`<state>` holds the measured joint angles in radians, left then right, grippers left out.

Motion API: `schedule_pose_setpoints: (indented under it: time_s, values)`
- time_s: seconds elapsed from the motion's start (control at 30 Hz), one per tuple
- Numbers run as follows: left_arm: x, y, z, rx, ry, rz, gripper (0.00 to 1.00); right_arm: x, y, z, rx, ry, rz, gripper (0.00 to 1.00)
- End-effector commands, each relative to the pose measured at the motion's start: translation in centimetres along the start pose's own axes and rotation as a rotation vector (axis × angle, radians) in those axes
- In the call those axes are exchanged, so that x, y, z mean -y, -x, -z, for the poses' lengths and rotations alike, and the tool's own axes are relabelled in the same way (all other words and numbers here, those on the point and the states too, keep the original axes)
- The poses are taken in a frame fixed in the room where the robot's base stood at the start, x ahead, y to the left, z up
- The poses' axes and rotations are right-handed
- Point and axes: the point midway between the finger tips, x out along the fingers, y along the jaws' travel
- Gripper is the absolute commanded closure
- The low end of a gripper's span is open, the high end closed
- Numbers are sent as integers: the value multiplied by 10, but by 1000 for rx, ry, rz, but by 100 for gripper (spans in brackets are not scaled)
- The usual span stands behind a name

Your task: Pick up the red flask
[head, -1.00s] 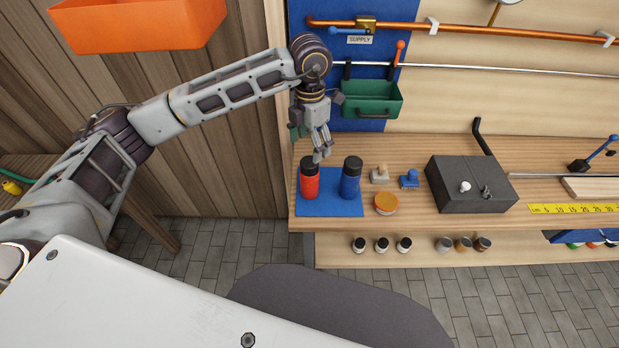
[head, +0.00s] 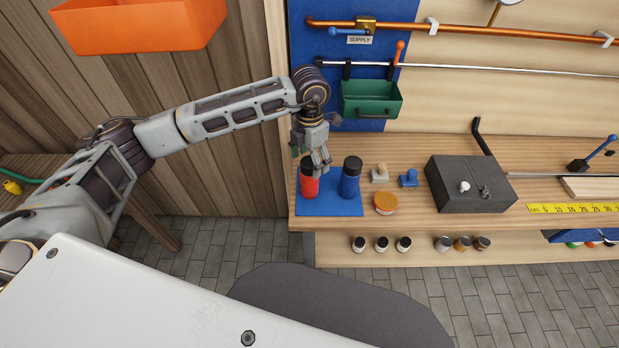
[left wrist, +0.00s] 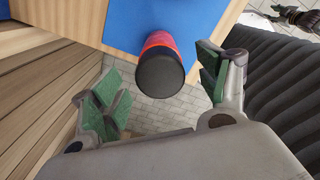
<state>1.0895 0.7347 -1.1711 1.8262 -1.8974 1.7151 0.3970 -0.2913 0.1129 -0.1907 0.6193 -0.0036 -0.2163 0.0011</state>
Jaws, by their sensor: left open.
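The red flask (head: 309,184) with a black cap stands upright on the blue mat (head: 335,207) at the left of the workbench. My left gripper (head: 319,166) is at the height of the flask's cap and hides part of it in the head view. In the left wrist view the red flask (left wrist: 159,66) shows cap first between the spread green-padded fingers of my left gripper (left wrist: 160,95). The gripper is open and empty. The blue flask (head: 350,180) with a black cap stands just right of the red one.
Two stamps (head: 409,180) and an orange-lidded tin (head: 386,203) sit right of the mat. A dark grey box (head: 470,184) stands further right. A green bin (head: 371,99) hangs on the wall behind. The bench's front edge is close to the mat.

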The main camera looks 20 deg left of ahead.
Motion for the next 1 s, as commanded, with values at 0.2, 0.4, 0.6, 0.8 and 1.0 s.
schedule_pose_setpoints:
  time_s: [0.2,0.4,0.6,0.8,1.0]
  values:
    - [0,-19,1,-3,1,1,25,-9,6,0,1,4,-9,65]
    - [0,-41,1,-2,1,1,25,-9,9,3,-2,4,-9,65]
    - [0,-49,1,0,0,0,25,4,10,7,-6,-1,5,65]
    - [0,-49,0,0,0,0,25,13,9,9,-8,-3,14,65]
    - [0,-49,0,0,0,0,25,7,9,7,-6,-1,8,65]
